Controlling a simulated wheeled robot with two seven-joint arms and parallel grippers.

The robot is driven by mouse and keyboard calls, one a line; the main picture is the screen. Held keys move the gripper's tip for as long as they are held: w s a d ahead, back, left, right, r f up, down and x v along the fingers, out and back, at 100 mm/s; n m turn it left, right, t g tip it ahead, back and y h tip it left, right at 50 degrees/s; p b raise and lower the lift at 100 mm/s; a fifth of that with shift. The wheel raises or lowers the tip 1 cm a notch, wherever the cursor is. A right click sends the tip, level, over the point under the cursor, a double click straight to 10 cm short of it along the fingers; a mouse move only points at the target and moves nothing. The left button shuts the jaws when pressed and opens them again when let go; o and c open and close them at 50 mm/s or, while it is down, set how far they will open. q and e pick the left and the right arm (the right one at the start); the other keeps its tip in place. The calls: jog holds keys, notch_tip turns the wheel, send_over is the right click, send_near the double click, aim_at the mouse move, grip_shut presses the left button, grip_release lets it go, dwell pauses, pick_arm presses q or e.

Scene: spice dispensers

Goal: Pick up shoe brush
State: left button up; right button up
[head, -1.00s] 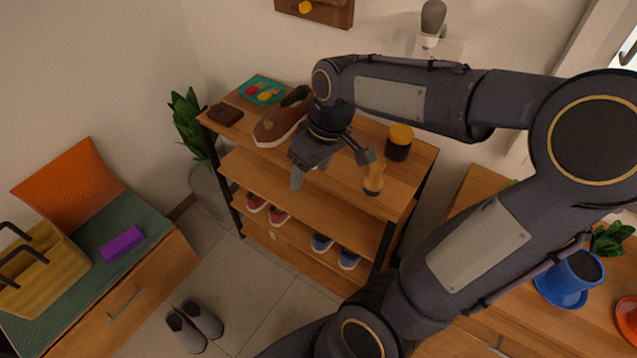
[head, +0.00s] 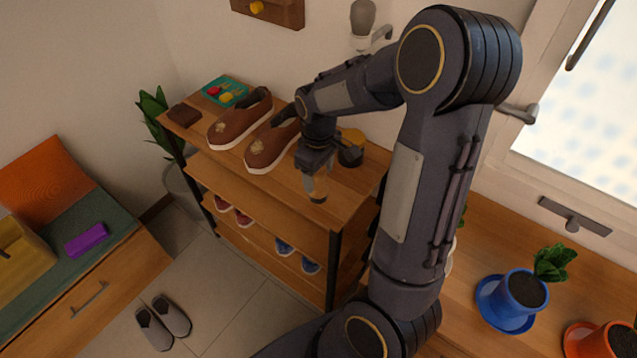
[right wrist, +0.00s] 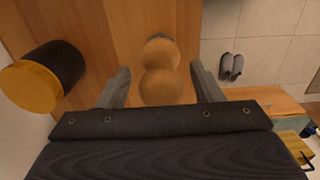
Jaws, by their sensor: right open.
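A light wooden, rounded piece (head: 318,188), which looks like the shoe brush, stands near the front right edge of the shelf top (head: 345,197). In the right wrist view the wooden piece (right wrist: 160,72) has two round bulges and lies between the finger tips. My right gripper (head: 314,172) is over it, pointing down and hiding part of it. In the right wrist view the gripper (right wrist: 161,84) is open, with a finger on each side of the piece and gaps visible. My left gripper is not in view.
A dark jar with a yellow lid (head: 351,147) stands close behind the gripper; the jar (right wrist: 45,78) is left in the wrist view. Brown shoes (head: 240,120), a dark brown block (head: 184,115) and a teal tray (head: 225,91) share the shelf top. Potted plants (head: 522,285) stand right.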

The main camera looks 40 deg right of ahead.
jog(key=shift+c, duration=0.4)
jog(key=c, duration=1)
